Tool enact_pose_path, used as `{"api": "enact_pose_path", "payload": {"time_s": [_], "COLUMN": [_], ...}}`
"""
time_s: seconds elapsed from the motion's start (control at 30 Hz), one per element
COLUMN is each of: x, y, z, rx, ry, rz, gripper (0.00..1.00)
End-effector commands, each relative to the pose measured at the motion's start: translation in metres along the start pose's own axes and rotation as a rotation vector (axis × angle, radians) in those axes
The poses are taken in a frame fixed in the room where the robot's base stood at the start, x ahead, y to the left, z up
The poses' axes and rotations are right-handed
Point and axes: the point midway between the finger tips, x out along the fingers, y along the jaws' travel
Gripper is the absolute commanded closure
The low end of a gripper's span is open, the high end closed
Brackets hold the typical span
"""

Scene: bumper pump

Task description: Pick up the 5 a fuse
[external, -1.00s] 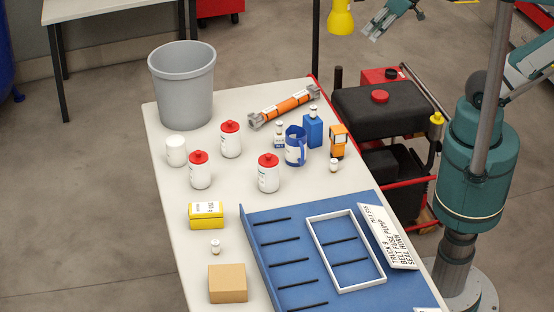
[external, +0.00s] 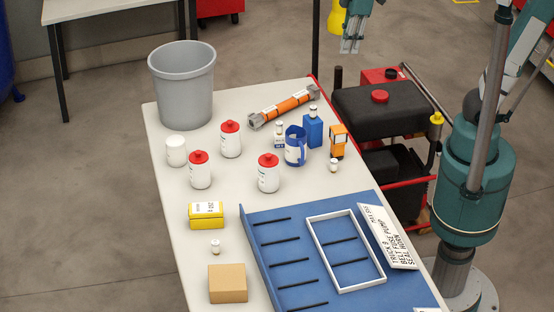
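No label that I can read says 5 A, so I cannot tell for certain which thing is the fuse. Small pale items with caps or labels stand on the table: one at the front left (external: 215,247), one right of the blue mug (external: 334,165), and one left of the mug (external: 280,136). My gripper (external: 351,48) is at the top of the external view, beyond the table's far right edge and in the air. It points down, with its fingers apart and nothing between them. It is far from all the small items.
Red-lidded white jars (external: 230,140), a yellow box (external: 206,215), a cardboard box (external: 228,283), an orange-banded tube (external: 284,107) and a grey bin (external: 184,85) stand around.

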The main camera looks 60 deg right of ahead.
Motion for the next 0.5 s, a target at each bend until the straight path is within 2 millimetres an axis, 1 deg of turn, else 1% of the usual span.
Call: {"api": "enact_pose_path", "payload": {"time_s": [0.03,0.1,0.5], "x": [0.004,0.004,0.007], "y": [-0.005,-0.011,-0.034], "z": [-0.008,-0.014,-0.041], "rx": [-0.032,-0.072,-0.226], "ry": [-0.016,-0.037,-0.116], "rz": [-0.010,-0.023,-0.074], "gripper": [0.80,0.80,0.80]}}
